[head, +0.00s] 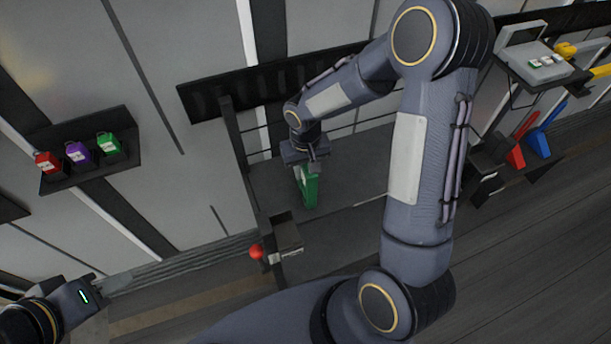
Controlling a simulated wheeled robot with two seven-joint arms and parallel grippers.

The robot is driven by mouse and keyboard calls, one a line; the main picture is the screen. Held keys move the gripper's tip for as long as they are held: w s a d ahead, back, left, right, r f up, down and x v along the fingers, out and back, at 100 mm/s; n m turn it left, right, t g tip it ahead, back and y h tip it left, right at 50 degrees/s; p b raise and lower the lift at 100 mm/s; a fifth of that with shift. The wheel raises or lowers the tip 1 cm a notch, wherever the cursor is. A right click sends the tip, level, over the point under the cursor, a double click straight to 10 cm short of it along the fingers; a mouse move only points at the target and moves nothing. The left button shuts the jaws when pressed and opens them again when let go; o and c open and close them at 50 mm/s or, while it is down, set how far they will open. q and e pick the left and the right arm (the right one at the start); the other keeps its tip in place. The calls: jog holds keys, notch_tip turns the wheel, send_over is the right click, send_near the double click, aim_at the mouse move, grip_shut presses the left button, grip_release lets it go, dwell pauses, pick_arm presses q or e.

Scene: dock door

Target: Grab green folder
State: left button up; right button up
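A green folder (308,190) stands upright below the gripper of the large arm, in the middle of the head view. I take this arm for my right one. My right gripper (315,163) points down at the folder's top edge and appears to touch or overlap it. Its fingers are small and partly hidden, so I cannot tell whether they are closed on the folder. My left gripper (115,282) is at the lower left, far from the folder, with a green light on its body. Its finger gap is unclear, and nothing is visible in it.
A dark wall shelf (95,167) at the left holds a red, a purple and a green box. A red knob (256,251) sits on a post below the folder. At the right are a grey case (535,62), a red item (517,153) and a blue item (540,140).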

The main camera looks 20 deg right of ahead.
grip_shut()
